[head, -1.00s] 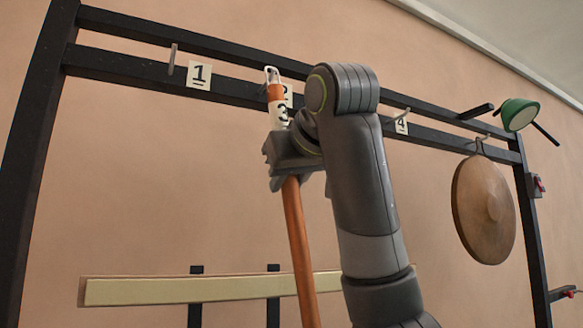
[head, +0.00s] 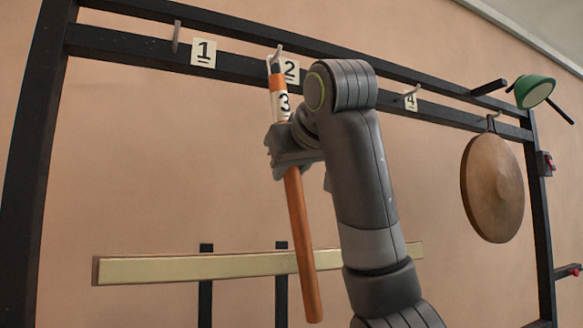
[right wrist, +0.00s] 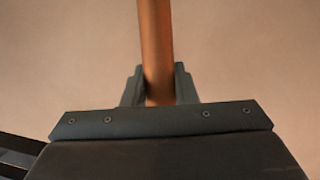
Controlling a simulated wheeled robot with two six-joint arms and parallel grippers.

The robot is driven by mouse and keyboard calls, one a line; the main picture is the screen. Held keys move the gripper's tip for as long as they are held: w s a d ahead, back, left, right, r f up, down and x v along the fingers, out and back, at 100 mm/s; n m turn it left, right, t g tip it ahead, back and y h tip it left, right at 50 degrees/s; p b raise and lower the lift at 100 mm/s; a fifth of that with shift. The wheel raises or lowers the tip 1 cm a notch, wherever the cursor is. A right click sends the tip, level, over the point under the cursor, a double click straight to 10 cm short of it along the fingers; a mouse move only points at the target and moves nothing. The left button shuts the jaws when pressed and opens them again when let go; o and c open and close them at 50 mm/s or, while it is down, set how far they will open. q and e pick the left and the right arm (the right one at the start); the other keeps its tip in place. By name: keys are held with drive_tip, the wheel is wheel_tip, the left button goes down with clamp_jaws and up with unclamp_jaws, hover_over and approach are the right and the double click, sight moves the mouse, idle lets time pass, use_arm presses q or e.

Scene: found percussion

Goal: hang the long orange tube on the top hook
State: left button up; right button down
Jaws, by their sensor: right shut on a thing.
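The long orange tube (head: 300,230) hangs nearly upright, its lower end tilted slightly right. It has a white label "3" and a pale loop at its top. My right gripper (head: 286,148) is shut on the tube just below the label. In the right wrist view, the tube (right wrist: 155,45) runs between the fingers (right wrist: 158,88). The loop is at the hook (head: 278,53) beside the tag "2" on the upper rails. I cannot tell whether the loop is around the hook or just in front of it. My left gripper is not in view.
The black rack's rails (head: 130,42) carry another hook (head: 176,37) by tag "1" and one (head: 413,91) by tag "4". A round wooden disc (head: 480,187) hangs at right, below a green cup-like thing (head: 533,90). A pale bar (head: 190,267) crosses low behind the tube.

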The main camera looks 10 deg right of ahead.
drive_tip(key=shift+r, duration=0.1)
idle(0.3)
drive_tip(key=c, duration=1.1)
unclamp_jaws()
drive_tip(key=shift+s, duration=0.15)
